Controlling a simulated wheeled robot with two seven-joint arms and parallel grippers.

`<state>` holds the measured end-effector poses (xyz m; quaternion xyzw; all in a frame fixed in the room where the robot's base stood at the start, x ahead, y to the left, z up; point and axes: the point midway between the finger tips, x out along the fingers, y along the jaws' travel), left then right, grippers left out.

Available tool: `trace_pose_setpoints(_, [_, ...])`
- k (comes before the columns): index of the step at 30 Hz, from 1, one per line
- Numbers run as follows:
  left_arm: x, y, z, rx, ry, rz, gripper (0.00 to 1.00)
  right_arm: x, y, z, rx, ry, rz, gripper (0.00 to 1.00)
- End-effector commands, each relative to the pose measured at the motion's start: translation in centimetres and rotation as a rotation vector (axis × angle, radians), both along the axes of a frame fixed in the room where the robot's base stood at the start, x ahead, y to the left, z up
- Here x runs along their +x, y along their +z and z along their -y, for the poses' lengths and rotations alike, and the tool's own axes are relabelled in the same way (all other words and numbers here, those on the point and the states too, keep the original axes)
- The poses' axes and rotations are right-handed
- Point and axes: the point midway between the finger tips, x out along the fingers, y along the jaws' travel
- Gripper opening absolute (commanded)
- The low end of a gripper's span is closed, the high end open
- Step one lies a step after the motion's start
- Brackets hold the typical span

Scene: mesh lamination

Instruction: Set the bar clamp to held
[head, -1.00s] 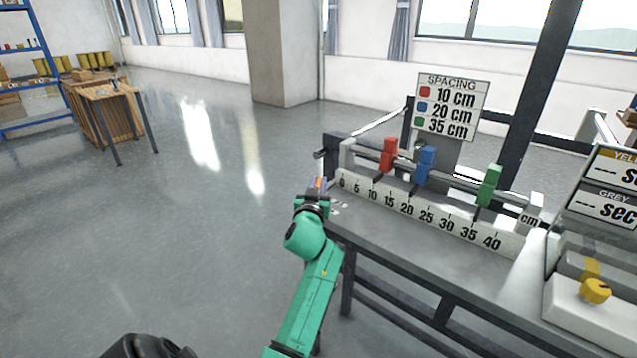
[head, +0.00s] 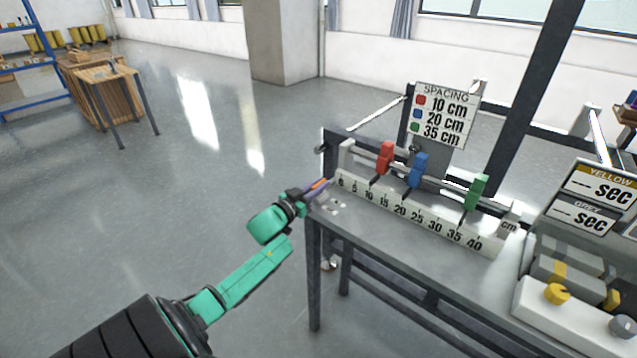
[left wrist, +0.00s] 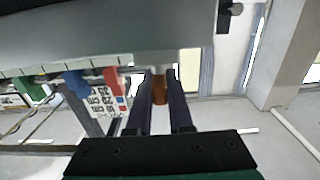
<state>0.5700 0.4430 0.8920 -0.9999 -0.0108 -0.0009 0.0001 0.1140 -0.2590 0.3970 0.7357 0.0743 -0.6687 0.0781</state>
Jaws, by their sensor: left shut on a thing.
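My left gripper (head: 316,187) is at the left end of the bench, beside the zero end of the scale. In the left wrist view, its two dark fingers (left wrist: 160,100) are shut on an orange-brown handle (left wrist: 160,88), which meets a pale part above it. I take this handle to be part of the bar clamp; the rest of the clamp cannot be made out clearly. Whether the clamp is held cannot be told. My right gripper is not in view.
A numbered scale (head: 430,222) runs along the bench (head: 365,235), with red (head: 384,157), blue (head: 417,170) and green (head: 476,192) blocks on a rail above it. A spacing sign (head: 443,113) stands behind. Open floor lies left of the bench.

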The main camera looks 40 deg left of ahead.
Motion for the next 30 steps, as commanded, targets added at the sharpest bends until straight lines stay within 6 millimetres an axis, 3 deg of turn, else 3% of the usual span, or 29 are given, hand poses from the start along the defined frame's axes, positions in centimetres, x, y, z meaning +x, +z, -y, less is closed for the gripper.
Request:
trace_pose_setpoints(13, [0.0,0.0,0.0,0.001,-0.016,0.000,0.00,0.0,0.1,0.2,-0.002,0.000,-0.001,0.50])
trace_pose_setpoints(14, [0.0,0.0,0.0,0.001,-0.016,0.001,0.27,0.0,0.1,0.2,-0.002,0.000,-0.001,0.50])
trace_pose_setpoints(15, [0.0,0.0,0.0,0.001,-0.016,0.001,0.42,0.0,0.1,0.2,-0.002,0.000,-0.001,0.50])
trace_pose_setpoints(16, [0.0,0.0,0.0,0.001,-0.015,0.001,0.49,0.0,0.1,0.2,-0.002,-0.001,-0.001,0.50])
trace_pose_setpoints(26, [-0.1,0.0,0.1,0.000,-0.015,0.000,0.49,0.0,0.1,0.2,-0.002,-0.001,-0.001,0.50])
trace_pose_setpoints(30, [-1.4,-0.1,0.1,-0.001,-0.016,-0.001,0.49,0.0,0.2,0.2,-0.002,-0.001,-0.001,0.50])
